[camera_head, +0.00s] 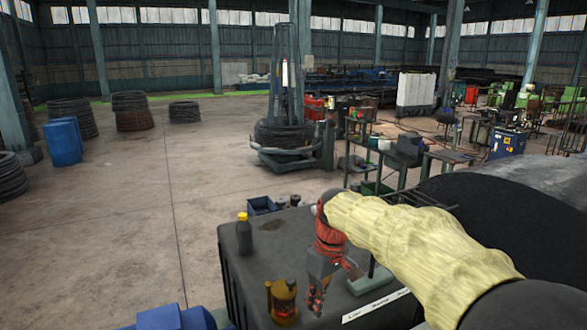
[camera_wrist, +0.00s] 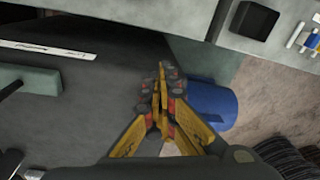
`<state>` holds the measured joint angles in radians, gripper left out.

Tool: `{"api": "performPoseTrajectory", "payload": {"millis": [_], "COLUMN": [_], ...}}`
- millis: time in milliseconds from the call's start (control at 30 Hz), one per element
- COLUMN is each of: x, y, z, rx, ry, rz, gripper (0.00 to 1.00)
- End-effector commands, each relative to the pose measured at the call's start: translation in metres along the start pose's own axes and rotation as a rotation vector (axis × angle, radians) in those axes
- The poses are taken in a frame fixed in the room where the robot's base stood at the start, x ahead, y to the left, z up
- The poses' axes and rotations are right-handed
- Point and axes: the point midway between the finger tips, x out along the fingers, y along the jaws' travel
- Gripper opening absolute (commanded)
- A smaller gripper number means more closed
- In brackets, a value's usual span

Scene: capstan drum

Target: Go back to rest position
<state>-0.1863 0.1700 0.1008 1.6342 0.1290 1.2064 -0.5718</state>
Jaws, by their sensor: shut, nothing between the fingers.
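My gripper (camera_head: 317,298) hangs fingers-down from my yellow-sleeved arm, above the dark bench top (camera_head: 262,262) in the head view. In the wrist view my gripper (camera_wrist: 164,78) has its yellow, black and red fingers together, with nothing visible between them. The dark bench top also shows beneath it in the wrist view (camera_wrist: 85,110). The exact height of the fingertips above the bench is hard to tell.
A yellow-capped dark bottle (camera_head: 244,236) and an amber object (camera_head: 284,302) stand left of my gripper. A white label strip (camera_head: 376,305) lies right. A large black rounded body (camera_head: 510,215) is beyond my arm. A blue cylinder (camera_wrist: 212,104) is beside the bench. Open floor lies left.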

Motion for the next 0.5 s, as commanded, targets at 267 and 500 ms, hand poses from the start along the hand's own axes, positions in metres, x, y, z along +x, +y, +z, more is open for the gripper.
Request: {"api": "performPoseTrajectory", "payload": {"millis": [267,500], "x": [0.035,0.075], "y": [-0.015,-0.035], "z": [0.111,0.197], "rx": [0.401,0.594], "ry": [0.101,0.201], "rz": [0.108,0.172], "gripper": [0.00,0.00]}}
